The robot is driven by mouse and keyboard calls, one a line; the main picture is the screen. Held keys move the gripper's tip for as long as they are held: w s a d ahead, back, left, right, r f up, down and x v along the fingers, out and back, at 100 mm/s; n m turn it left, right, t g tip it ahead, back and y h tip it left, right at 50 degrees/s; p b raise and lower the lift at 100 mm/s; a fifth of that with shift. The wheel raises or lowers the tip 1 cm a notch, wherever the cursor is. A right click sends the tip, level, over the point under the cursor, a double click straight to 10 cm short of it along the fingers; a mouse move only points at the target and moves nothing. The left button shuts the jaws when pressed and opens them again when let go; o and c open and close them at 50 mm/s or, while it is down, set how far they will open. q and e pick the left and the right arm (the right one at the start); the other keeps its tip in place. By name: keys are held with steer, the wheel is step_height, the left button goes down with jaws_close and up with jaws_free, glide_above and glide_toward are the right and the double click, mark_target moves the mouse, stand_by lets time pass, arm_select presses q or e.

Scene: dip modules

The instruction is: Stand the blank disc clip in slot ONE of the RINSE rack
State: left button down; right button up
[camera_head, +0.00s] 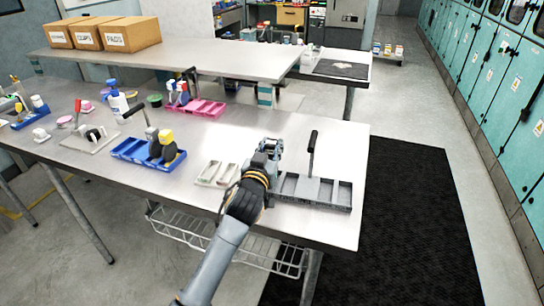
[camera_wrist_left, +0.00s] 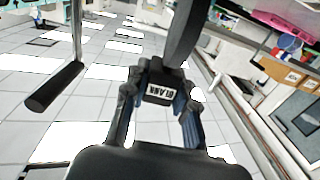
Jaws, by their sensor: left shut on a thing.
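My left gripper (camera_head: 266,152) is at the left end of a dark grey rack (camera_head: 340,206) with an upright black handle, near the table's right end. In the left wrist view, the left gripper (camera_wrist_left: 160,100) is shut on the blank disc clip, a black block (camera_wrist_left: 158,92) labelled BLANK with a dark disc (camera_wrist_left: 184,35) beyond it. In the head view I cannot make out the clip, and my gripper and arm cover the rack's left end. No rack label is readable, so I cannot tell which is RINSE. My right gripper is not in view.
A small cream tray (camera_head: 217,184) lies just left of my gripper. A blue rack (camera_head: 130,150) with dark and yellow clips and a pink rack (camera_head: 207,107) stand farther left. The table's front edge is close. Bare tabletop lies behind the grey rack.

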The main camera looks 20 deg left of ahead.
mark_target(272, 158)
arm_select(q)
steer(key=shift+w+f, duration=0.25)
steer(key=shift+f+p, duration=0.3)
steer(key=shift+f, duration=1.4)
steer(key=c, duration=1.5)
jaws_free()
steer(key=shift+f, duration=0.1)
steer(key=o, duration=0.4)
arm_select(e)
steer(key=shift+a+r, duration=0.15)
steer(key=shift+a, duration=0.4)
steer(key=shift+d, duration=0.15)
